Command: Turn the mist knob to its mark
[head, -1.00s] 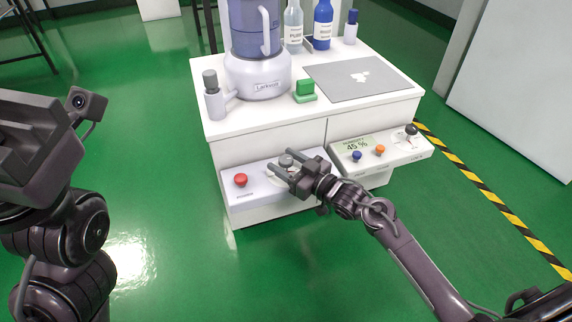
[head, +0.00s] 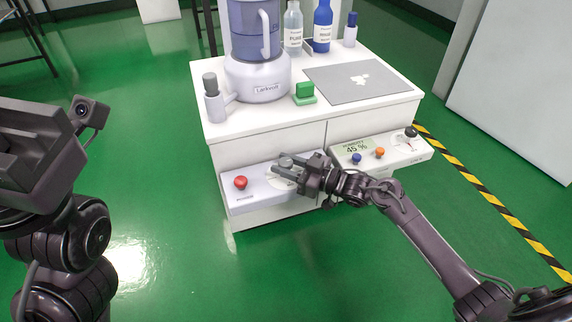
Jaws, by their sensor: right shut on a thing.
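The grey mist knob (head: 286,162) sits on the left white control panel (head: 250,197), on a pale round dial, to the right of a red button (head: 240,182). My right gripper (head: 285,168) reaches it from the right, with its fingers around the knob, shut on it. The fingers hide part of the knob and dial, so the mark cannot be made out. My left gripper is not clearly in view; only my left arm (head: 80,235) shows at the left edge.
The right panel has a display (head: 355,147) reading 45 %, a blue knob (head: 356,158), an orange knob (head: 379,152) and a dark-topped lever (head: 411,131). Above, the white cabinet top (head: 240,122) holds a Larkspur appliance (head: 258,75), bottles, a green block (head: 304,92) and a grey mat (head: 345,88).

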